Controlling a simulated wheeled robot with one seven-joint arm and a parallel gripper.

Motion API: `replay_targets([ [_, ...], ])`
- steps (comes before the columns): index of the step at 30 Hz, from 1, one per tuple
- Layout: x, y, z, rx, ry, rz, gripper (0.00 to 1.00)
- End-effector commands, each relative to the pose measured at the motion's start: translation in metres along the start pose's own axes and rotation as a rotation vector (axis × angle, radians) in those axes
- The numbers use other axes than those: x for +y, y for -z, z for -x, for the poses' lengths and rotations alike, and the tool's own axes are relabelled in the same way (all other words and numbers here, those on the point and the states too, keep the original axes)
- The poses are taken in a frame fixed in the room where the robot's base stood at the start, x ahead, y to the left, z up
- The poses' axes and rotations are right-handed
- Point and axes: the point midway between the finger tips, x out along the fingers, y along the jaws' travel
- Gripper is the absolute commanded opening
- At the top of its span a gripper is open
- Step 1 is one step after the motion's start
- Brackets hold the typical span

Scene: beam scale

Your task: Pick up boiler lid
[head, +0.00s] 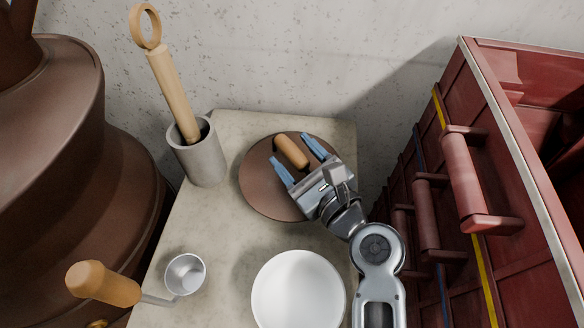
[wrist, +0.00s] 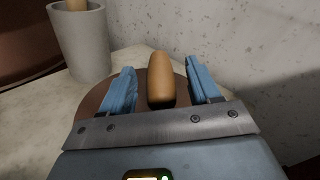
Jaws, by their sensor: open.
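The boiler lid (head: 262,196) is a round brown disc with a light wooden handle (head: 291,151) on top. It lies on the pale stone counter near the back wall. My gripper (head: 297,163) is open over the lid, with its blue fingers on either side of the handle. In the wrist view, the handle (wrist: 161,80) stands between the two fingers (wrist: 160,88), with gaps on both sides. The near part of the lid is hidden by my gripper in the wrist view.
A grey cylindrical holder (head: 202,160) with a wooden-handled tool stands left of the lid. A white bowl (head: 298,290) and a small metal cup (head: 186,274) with a wooden handle sit nearer. Red crates (head: 500,150) stand right, a large brown boiler (head: 70,170) left.

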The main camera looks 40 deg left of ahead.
Motion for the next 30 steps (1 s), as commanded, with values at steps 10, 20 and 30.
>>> replay_targets([
  [10, 0.0000, 0.0002, 0.0005, 0.000, 0.000, 0.000, 0.42],
  [20, 0.0004, 0.0002, 0.0005, 0.000, -0.001, 0.000, 0.11],
  [30, 0.0008, 0.0002, 0.0005, 0.000, -0.002, 0.000, 0.00],
])
